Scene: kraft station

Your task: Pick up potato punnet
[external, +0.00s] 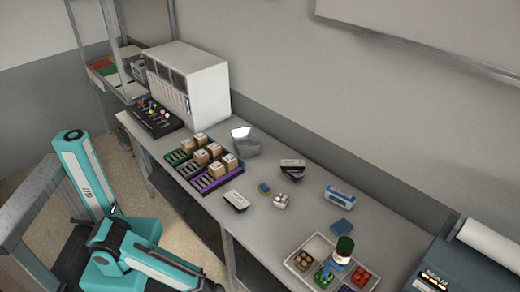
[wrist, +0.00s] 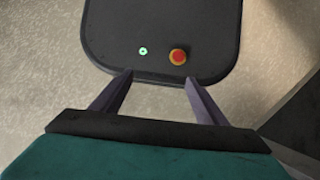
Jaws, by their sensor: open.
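A small punnet of brown, round items (external: 304,260), which looks like the potato punnet, sits in the back left of a pale tray (external: 291,266) at the front right of the bench. My gripper (wrist: 158,80) is open and empty in the wrist view, its two fingers spread over my own base and the floor. In the external view my teal arm is folded at the lower left, off the bench and far from the tray. The gripper's fingers cannot be made out there. The wrist view shows no punnet.
The tray also holds a green punnet (external: 323,276), a red punnet (external: 361,275) and a green-capped bottle (external: 343,250). A punnet of pale items (external: 281,201) stands mid-bench. Crates with boxes (external: 217,172) lie left. A dark machine (external: 445,268) stands right. Bench space left of the tray is clear.

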